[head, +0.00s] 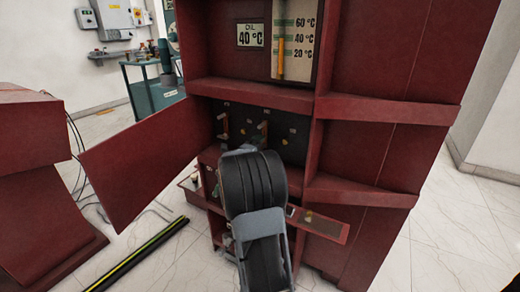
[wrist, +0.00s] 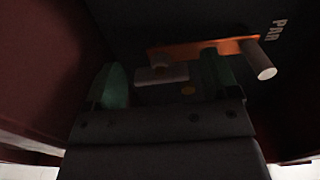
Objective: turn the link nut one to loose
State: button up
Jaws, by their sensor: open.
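In the wrist view an orange link bar (wrist: 190,48) runs across a dark panel. A pale grey cylindrical nut or stud (wrist: 163,76) at its left end shows between the green fingertips of my gripper (wrist: 161,78). A second pale cylinder (wrist: 261,62) sticks out at the bar's right end, beyond the right finger. The gripper is open, one finger on each side of the left cylinder; contact cannot be told in the dim light. Which one is link nut one cannot be told. In the head view my arm hides most of the gripper.
The red cabinet (head: 385,145) surrounds the panel, with its door (head: 140,155) open to the left. An oil gauge (head: 251,35) sits above. A small red shelf (head: 322,226) sticks out at lower right. A dark pole (head: 140,255) lies on the floor; free floor lies right.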

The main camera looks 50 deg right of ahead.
jog(key=p+v, duration=0.2)
jog(key=v, duration=1.1)
